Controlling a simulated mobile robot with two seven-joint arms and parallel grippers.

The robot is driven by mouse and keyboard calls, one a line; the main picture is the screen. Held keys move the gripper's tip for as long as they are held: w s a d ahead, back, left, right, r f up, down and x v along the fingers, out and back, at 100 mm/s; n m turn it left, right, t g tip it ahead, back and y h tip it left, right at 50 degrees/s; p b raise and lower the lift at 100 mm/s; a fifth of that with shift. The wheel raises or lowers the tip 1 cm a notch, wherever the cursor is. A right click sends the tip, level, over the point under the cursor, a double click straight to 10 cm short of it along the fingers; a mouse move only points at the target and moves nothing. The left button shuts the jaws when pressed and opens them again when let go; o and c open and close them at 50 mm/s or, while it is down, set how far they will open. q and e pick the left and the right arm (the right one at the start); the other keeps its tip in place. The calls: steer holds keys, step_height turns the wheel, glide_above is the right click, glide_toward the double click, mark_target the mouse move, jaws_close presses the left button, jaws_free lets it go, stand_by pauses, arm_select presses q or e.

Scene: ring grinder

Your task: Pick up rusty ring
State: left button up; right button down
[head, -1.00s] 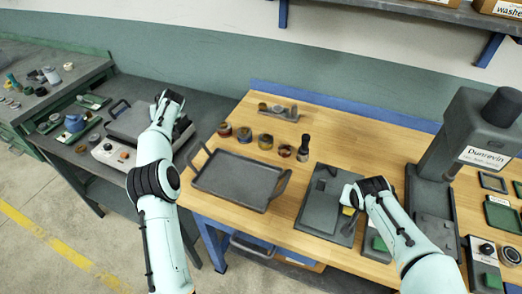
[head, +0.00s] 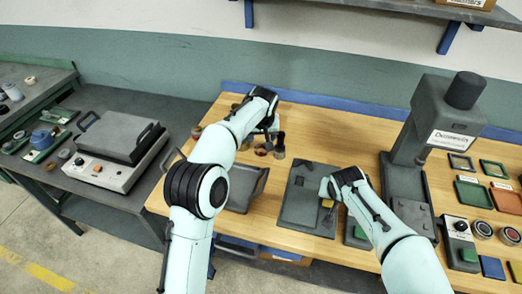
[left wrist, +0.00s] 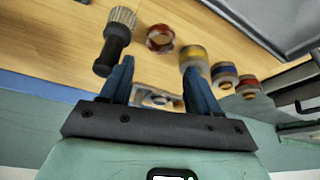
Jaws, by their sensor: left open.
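A reddish-brown ring (head: 262,150) that looks rusty lies on the wooden bench beside a dark-handled brush (head: 280,146). In the left wrist view, the ring (left wrist: 160,38) and the brush (left wrist: 118,38) lie beyond my fingertips. My left gripper (head: 271,127) is open and empty above the back of the bench; it also shows in the left wrist view (left wrist: 156,75).
A dark tray (head: 240,198) lies in front of the rings, partly hidden by my left arm. The dark grey plate (head: 300,208) is right of it, and a tall press (head: 420,130) stands farther right. A metal fixture (left wrist: 152,97) lies under my left fingers.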

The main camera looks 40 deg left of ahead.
mark_target(261, 150)
arm_select(q)
steer(key=x, duration=1)
steer(key=shift+w+a+f, duration=0.2)
steer(key=shift+a+f, duration=0.05)
steer(key=shift+a, duration=0.15)
steer(key=c, duration=0.7)
step_height(261, 150, up, 10)
steer(key=shift+c, duration=0.2)
steer(key=d+f+m, duration=0.1)
steer(key=d, duration=0.5)
steer(key=d+m, duration=0.1)
steer(key=d, duration=0.5)
steer(key=d+f+m+h, duration=0.1)
steer(key=d, duration=0.4)
steer(key=shift+s+d+f+t, duration=0.3)
steer(key=shift+d+f+t, duration=0.05)
steer(key=shift+d+t, duration=0.05)
